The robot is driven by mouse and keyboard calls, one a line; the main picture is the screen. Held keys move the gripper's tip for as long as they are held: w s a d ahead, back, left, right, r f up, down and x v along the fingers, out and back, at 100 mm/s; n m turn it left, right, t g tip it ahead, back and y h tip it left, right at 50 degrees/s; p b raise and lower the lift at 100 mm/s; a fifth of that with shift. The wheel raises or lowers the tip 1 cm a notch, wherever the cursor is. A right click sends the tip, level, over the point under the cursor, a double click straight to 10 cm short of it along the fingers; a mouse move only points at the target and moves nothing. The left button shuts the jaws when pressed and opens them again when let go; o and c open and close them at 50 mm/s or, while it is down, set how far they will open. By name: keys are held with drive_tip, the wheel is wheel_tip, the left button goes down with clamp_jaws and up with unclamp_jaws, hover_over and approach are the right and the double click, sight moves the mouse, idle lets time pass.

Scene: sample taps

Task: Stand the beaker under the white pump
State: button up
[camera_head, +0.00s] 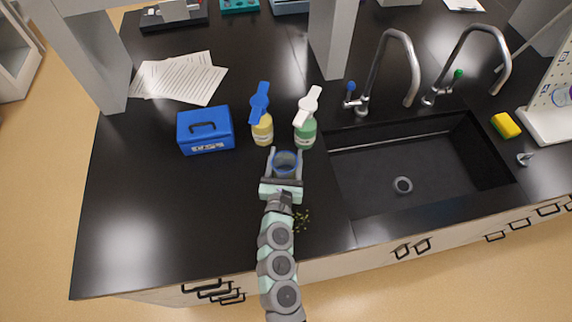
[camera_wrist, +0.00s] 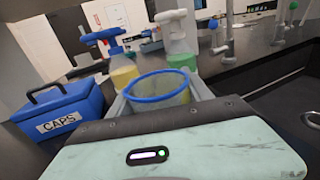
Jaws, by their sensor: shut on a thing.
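The beaker (camera_head: 286,160) is clear with a blue rim and stands upright between the fingers of my gripper (camera_head: 286,163), which is shut on it. It also shows in the wrist view (camera_wrist: 158,88). The white pump (camera_head: 308,104) tops a bottle of green liquid (camera_head: 305,132), just beyond the beaker and slightly right. A blue pump (camera_head: 260,102) tops a bottle of yellow liquid (camera_head: 262,130) to its left. In the wrist view the white pump (camera_wrist: 172,16) is behind the beaker's right side. Whether the beaker's base touches the bench is hidden.
A blue CAPS box (camera_head: 206,131) sits left of the bottles. The black sink (camera_head: 400,187) with two taps lies to the right. Papers (camera_head: 180,80) lie at the back left. The bench's front left is clear.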

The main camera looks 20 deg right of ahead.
sight(285, 169)
drive_tip(key=shift+f+b, duration=0.35)
drive_tip(key=shift+f, duration=0.9)
drive_tip(key=shift+f, duration=0.1)
drive_tip(key=shift+f, duration=0.15)
drive_tip(key=o, duration=1.3)
drive_tip(key=shift+o, duration=0.2)
